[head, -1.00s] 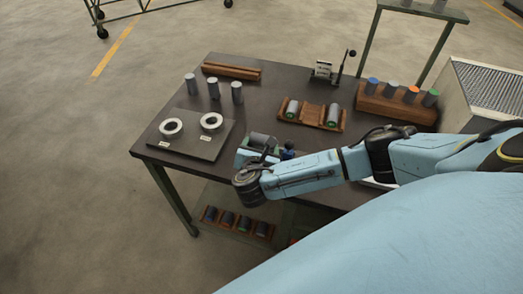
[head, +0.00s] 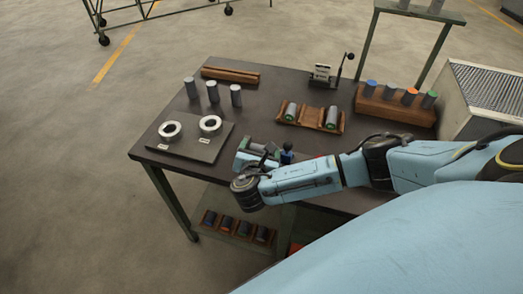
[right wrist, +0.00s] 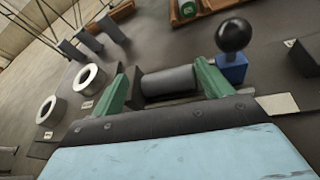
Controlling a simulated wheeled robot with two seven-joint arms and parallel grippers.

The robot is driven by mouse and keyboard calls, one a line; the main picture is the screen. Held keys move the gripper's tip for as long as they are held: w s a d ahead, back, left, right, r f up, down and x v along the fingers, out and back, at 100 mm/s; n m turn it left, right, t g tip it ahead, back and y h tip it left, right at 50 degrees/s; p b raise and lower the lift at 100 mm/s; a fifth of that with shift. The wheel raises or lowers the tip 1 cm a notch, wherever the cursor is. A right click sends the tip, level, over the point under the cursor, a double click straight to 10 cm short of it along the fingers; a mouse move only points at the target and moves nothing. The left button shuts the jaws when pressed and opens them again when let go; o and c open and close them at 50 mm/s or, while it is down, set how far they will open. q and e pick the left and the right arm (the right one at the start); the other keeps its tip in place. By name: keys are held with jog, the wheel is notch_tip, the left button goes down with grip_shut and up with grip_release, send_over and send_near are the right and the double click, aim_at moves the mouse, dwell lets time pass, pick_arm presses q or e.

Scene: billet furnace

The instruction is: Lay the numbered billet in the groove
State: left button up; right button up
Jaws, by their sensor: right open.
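A plain grey billet (right wrist: 168,81) lies on its side in a dark holder near the table's front edge; no number is readable on it. My right gripper (right wrist: 163,88) is open, with its green fingers at either end of this billet. In the head view the right gripper (head: 262,161) is low over the holder, partly hidden by its own wrist. A brown wooden block (head: 230,75) with a lengthwise groove lies at the table's back left; the groove looks empty. My left gripper is not in view.
A blue block with a black ball knob (right wrist: 233,37) stands close to the right finger. A plate with two rings (head: 190,149) lies left, three upright grey cylinders (head: 212,92) behind it. A wooden cradle (head: 311,116) holds two billets. A rack (head: 390,106) holds several colour-topped cylinders.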

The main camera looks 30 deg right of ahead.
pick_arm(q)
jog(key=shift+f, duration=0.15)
pick_arm(e)
jog(key=f, duration=0.1)
jog(key=s+f, duration=0.1)
jog(key=a+f, duration=0.1)
jog(key=shift+s+f+n+g+y, duration=0.2)
jog(key=shift+s+n+g+y, duration=0.2)
jog(key=v, duration=0.2)
jog(key=p+v, duration=0.1)
jog(key=v, duration=0.1)
jog(key=w+r+v, duration=0.1)
jog(key=v, duration=0.1)
jog(key=shift+a, duration=0.25)
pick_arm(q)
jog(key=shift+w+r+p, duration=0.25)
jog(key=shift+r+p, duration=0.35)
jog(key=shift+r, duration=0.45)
pick_arm(e)
jog(key=r+v, duration=0.1)
jog(key=v, duration=0.6)
jog(key=shift+d+r+m+t+h, duration=0.2)
jog(key=shift+d+m+t+h, duration=0.2)
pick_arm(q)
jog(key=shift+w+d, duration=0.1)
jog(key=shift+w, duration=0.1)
